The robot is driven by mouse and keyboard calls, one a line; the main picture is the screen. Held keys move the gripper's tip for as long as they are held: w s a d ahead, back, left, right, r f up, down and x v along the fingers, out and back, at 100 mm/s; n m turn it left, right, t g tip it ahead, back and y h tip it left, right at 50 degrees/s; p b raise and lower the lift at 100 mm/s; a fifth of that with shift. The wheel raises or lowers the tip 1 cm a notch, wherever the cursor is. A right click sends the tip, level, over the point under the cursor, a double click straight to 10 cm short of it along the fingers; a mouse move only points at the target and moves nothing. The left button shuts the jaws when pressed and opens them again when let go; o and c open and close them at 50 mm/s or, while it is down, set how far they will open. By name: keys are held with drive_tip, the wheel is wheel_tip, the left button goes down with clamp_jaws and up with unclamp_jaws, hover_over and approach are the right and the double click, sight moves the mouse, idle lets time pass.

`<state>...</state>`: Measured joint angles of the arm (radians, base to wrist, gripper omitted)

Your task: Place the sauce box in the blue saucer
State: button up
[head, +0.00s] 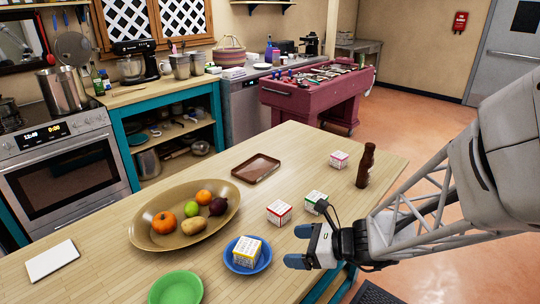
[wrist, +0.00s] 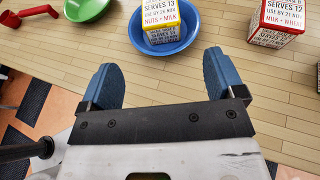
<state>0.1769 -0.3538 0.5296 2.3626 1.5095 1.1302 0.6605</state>
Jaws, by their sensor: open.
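A white box with yellow bands (head: 247,251) stands in the blue saucer (head: 266,263) near the front of the wooden table. Its printed text shows in the wrist view (wrist: 163,20), inside the blue saucer (wrist: 191,38), but I cannot read a product name. My gripper (head: 300,246) is open and empty, just right of the saucer in the head view. In the wrist view its two blue fingers (wrist: 160,68) are apart, with the saucer beyond their tips. Similar boxes stand nearby: a red one (head: 279,212), a green one (head: 315,202) and a pink-red one (head: 339,160).
A green bowl (head: 176,288) is left of the saucer. A large oval bowl of fruit (head: 150,237) stands behind it. A brown tray (head: 256,168), a dark bottle (head: 366,165) and a white slab (head: 52,260) are also on the table. The table's middle between tray and boxes is clear.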

drive_tip(key=shift+s, duration=0.1)
drive_tip(key=s+d+r+n+g+h, duration=0.1)
drive_tip(key=s+d+r+n+h, duration=0.3)
drive_tip(key=n, duration=0.7)
drive_tip(key=s+d+r+n+g+h, duration=0.1)
drive_tip(key=s+d+r+n+h, duration=0.3)
drive_tip(key=s+r+n+h, duration=0.4)
drive_tip(key=s+r+n, duration=0.1)
drive_tip(key=s+n, duration=0.1)
drive_tip(key=n, duration=0.1)
drive_tip(key=shift+s+d+h, duration=0.2)
drive_tip(key=shift+d+h, duration=0.2)
